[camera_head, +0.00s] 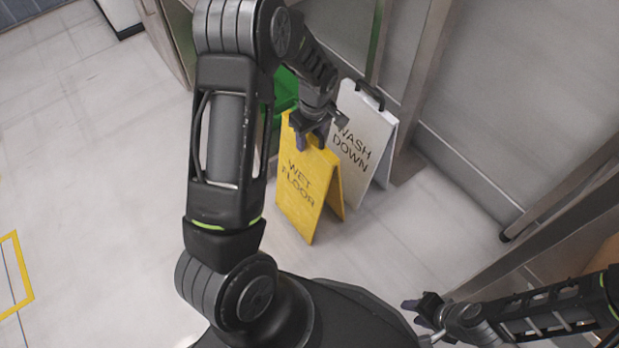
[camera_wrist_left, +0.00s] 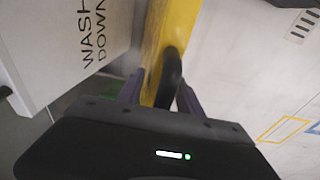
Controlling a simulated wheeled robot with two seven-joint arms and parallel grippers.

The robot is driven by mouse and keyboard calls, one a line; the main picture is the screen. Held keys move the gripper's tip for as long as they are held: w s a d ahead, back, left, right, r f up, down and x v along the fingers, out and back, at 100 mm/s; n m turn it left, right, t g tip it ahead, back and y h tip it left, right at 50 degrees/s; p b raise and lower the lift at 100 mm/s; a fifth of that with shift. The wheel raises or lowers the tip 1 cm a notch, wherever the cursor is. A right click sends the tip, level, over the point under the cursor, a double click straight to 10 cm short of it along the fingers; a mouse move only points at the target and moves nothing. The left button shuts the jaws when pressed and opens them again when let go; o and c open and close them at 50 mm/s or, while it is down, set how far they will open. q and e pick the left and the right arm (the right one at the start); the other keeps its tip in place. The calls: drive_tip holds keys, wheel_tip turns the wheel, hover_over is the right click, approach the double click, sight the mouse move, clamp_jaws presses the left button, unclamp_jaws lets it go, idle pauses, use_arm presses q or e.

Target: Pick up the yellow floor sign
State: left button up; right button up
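The yellow floor sign (camera_head: 308,182), marked "WET FLOOR", stands upright as an A-frame on the floor. My left gripper (camera_head: 318,138) is at its top edge and hides part of it. In the left wrist view the yellow sign (camera_wrist_left: 172,32) and its dark handle (camera_wrist_left: 170,72) lie between the two fingers of my left gripper (camera_wrist_left: 160,88). The fingers are apart, with a gap visible beside the handle; I cannot tell whether either touches it. My right gripper (camera_head: 418,318) is at the lower right, away from the sign, its fingers apart and empty.
A white "WASH DOWN" sign (camera_head: 362,140) stands close behind and to the right of the yellow one. A green object (camera_head: 285,88) is behind my left arm. A wall and metal posts (camera_head: 415,85) bound the right side. The floor at left (camera_head: 90,150) is clear.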

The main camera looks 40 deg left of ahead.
use_arm(q)
clamp_jaws()
idle(1.0)
